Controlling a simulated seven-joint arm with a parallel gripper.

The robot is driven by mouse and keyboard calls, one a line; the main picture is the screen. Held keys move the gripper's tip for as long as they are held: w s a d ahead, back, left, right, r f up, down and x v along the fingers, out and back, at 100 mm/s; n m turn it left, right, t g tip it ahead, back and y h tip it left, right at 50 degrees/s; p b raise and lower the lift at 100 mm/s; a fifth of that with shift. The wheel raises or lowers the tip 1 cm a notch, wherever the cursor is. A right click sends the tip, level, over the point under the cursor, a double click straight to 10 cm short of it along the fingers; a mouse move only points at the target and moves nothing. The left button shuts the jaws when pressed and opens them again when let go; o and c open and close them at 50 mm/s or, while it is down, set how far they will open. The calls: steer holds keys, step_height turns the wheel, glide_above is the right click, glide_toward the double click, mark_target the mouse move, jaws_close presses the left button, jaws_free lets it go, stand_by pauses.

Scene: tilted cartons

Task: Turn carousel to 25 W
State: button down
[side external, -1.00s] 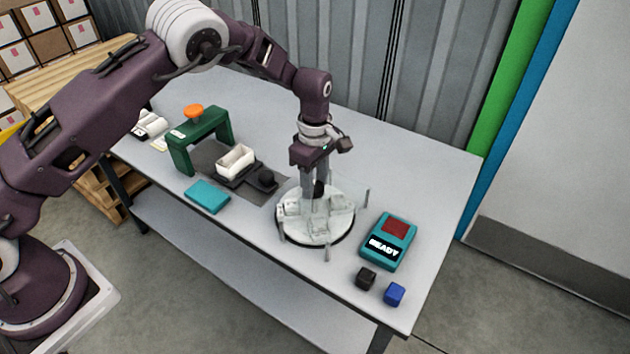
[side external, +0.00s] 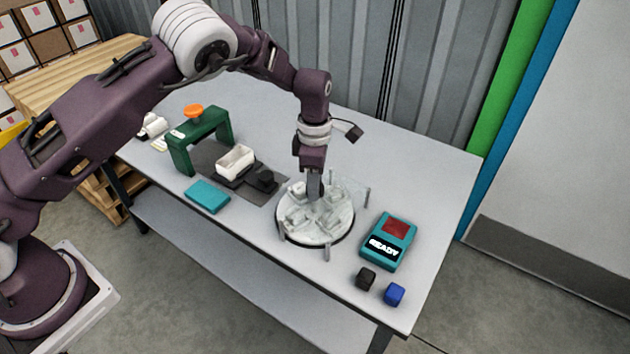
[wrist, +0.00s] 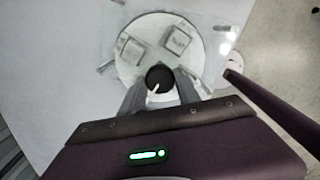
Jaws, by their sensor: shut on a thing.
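The carousel (side external: 300,237) is a round pale disc with several clear blocks or pockets on it, in the side external view. It also shows in the wrist view (wrist: 135,30), with square frames on its top. My gripper (side external: 315,196) points down at the middle of the disc. In the wrist view its fingers (wrist: 160,88) are shut on a round black knob (wrist: 159,76) with a white pointer mark. The knob is hidden behind the fingers in the side external view. I cannot read a 25 W marking in either view.
Clear upright guards (side external: 366,196) stand around the carousel. A teal device (side external: 378,252) reading READY is to its right, with black (side external: 366,278) and blue (side external: 394,294) cubes in front. A green arch (side external: 178,152), white carton (side external: 236,160) and teal block (side external: 207,196) lie left.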

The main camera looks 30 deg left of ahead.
steer(key=shift+r+n, duration=0.1)
steer(key=shift+n, duration=1.8)
steer(key=c, duration=0.9)
jaws_free()
step_height(320, 180, up, 7)
steer(key=shift+f, duration=0.1)
